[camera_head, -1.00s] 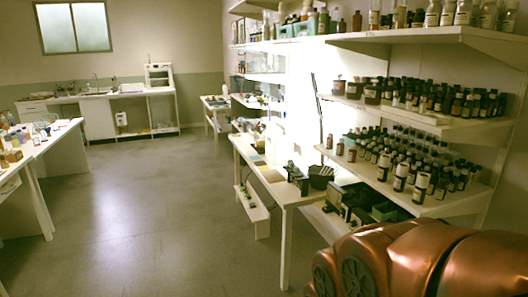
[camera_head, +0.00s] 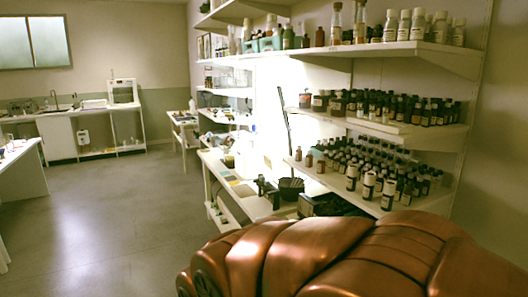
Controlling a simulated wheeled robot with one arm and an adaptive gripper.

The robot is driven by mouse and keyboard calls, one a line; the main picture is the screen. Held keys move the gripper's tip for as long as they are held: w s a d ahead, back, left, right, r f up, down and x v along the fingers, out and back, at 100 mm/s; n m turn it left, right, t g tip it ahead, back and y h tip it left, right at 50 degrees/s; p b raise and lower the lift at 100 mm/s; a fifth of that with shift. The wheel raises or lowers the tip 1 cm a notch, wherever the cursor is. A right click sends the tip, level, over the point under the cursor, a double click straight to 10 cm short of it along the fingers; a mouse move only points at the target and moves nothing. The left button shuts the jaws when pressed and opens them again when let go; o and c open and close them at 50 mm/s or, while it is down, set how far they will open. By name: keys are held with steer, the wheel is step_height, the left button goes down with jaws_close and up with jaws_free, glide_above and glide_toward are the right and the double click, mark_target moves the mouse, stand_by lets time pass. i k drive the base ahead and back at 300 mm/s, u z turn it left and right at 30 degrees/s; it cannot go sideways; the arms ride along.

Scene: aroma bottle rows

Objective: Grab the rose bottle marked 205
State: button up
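Rows of small dark bottles with pale caps (camera_head: 378,160) stand on the lower wall shelf at the right. Several larger bottles with white labels (camera_head: 369,185) stand along its front edge. More dark labelled bottles (camera_head: 400,107) fill the middle shelf. The labels are too small to read, so I cannot tell which bottle is the rose bottle marked 205. A copper-coloured part of my own arm covers the bottom right, below the shelves. My gripper is not in view.
White shelves (camera_head: 425,135) stick out from the right wall. A white workbench (camera_head: 255,207) with a dark pot (camera_head: 291,189) stands left of them. The grey floor (camera_head: 110,215) is clear in the middle. Another table (camera_head: 28,185) is at the left edge.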

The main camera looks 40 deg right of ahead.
mark_target(299, 153)
steer(key=u, duration=0.1)
steer(key=i, duration=1.85)
steer(key=z, duration=0.7)
steer(key=i, duration=1.25)
steer(key=z, duration=1.7)
steer(key=i, duration=0.65)
steer(key=z, duration=0.5)
